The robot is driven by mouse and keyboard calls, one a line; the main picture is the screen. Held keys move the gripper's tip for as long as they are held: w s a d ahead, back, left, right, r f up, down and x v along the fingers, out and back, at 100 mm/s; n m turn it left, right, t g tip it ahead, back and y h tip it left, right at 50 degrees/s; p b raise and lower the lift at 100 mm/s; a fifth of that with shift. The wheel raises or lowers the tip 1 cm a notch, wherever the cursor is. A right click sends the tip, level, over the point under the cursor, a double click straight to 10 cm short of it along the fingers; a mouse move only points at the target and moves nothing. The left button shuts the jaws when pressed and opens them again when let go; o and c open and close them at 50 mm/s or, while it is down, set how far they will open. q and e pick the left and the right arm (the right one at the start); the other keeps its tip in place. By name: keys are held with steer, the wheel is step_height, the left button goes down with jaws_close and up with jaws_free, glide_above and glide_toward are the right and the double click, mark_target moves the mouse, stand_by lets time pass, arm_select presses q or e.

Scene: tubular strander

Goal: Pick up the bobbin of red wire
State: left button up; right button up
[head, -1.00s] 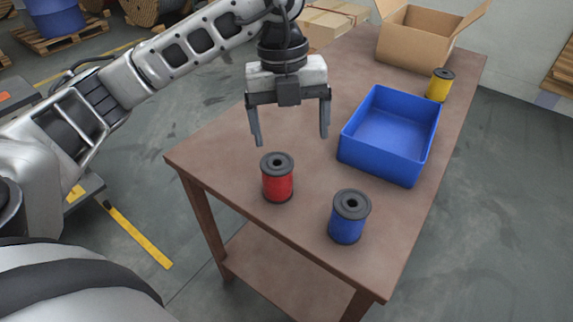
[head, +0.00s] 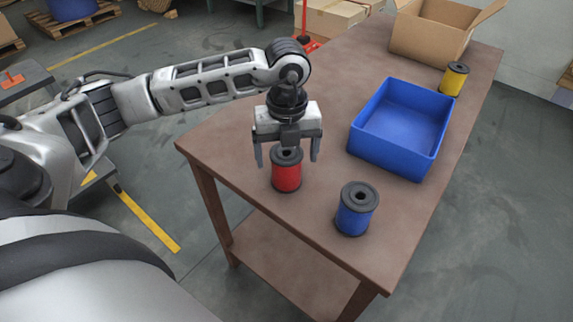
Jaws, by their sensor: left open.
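The bobbin of red wire (head: 287,177) stands upright on the brown table near its front left part, with dark grey flanges. My left gripper (head: 287,160) points down at it in the head view. Its two fingers are spread wide, one to the left and one to the right of the bobbin's upper part. I cannot tell whether the fingers stand around the bobbin or a little behind it. Nothing is held. My right gripper is not in view.
A bobbin of blue wire (head: 355,212) stands close by to the right on the table (head: 330,258). A blue bin (head: 423,159) is behind it. A bobbin of yellow wire (head: 452,80) and an open cardboard box (head: 425,40) are farther back. The table's front left corner is bare.

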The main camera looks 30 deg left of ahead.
arm_select(q)
steer(key=shift+a+f, duration=0.1)
steer(key=shift+f, duration=1.45)
steer(key=shift+w+r, duration=0.1)
steer(key=c, duration=1.3)
steer(key=shift+r, duration=0.65)
steer(key=w+d+r+b, duration=0.2)
steer(key=w+d+r, duration=0.3)
steer(key=d+r, duration=0.6)
steer(key=shift+d+r, duration=0.35)
steer(key=shift+d, duration=0.75)
